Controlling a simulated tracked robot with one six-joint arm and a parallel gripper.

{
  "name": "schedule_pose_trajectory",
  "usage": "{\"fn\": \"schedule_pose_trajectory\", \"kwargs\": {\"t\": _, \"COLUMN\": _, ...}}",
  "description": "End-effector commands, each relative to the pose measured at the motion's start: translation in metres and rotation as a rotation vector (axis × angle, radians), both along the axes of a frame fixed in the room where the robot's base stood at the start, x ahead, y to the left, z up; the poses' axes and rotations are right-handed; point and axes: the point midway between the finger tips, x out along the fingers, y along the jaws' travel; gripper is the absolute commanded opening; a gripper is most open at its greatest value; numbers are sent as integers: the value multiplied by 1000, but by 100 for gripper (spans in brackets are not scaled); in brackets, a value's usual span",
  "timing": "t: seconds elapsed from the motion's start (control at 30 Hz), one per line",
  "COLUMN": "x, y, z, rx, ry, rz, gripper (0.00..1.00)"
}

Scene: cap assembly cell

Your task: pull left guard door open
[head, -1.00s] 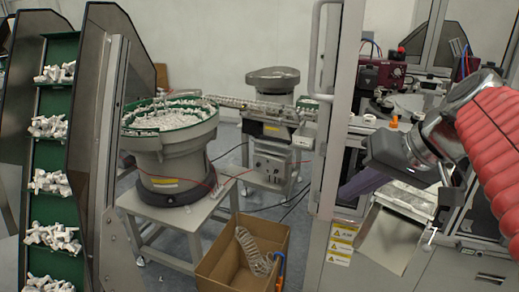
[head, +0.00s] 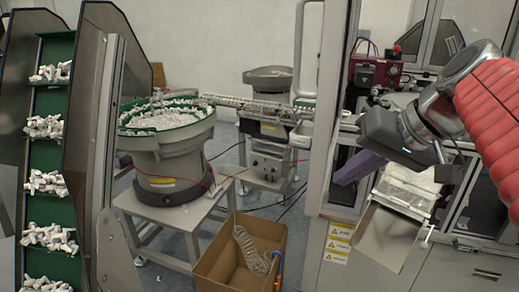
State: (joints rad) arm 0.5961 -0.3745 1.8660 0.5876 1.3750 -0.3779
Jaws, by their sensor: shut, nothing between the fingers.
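The left guard door shows as a tall grey frame (head: 333,100) right of centre, seen nearly edge-on. Its pale vertical bar handle (head: 300,50) stands out on the left side of this frame. My gripper (head: 374,132), a dark block at the end of the red-sleeved arm, is to the right of the frame, in front of the machine. It is shut and empty. A gap shows between it and the frame in the picture, and it does not hold the handle. The fingertips are hard to make out.
A cardboard box (head: 215,262) stands on the floor left of the machine base. A bowl feeder (head: 165,150) and a green conveyor (head: 45,210) are farther left. A metal chute (head: 385,238) juts out below my gripper. A dark purple piece (head: 360,166) lies just under it.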

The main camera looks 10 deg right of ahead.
Motion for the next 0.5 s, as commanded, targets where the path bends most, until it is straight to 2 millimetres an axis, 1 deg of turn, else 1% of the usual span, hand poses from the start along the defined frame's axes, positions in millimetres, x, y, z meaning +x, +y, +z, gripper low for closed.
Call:
{"fn": "schedule_pose_trajectory", "kwargs": {"t": 0.1, "x": 1, "y": 0, "z": 19, "rx": -3, "ry": -3, "rz": 1, "gripper": 0}}
{"fn": "schedule_pose_trajectory", "kwargs": {"t": 0.3, "x": 2, "y": 0, "z": 47, "rx": -2, "ry": -2, "rz": 0, "gripper": 0}}
{"fn": "schedule_pose_trajectory", "kwargs": {"t": 0.5, "x": 2, "y": 0, "z": 65, "rx": -2, "ry": -2, "rz": 0, "gripper": 0}}
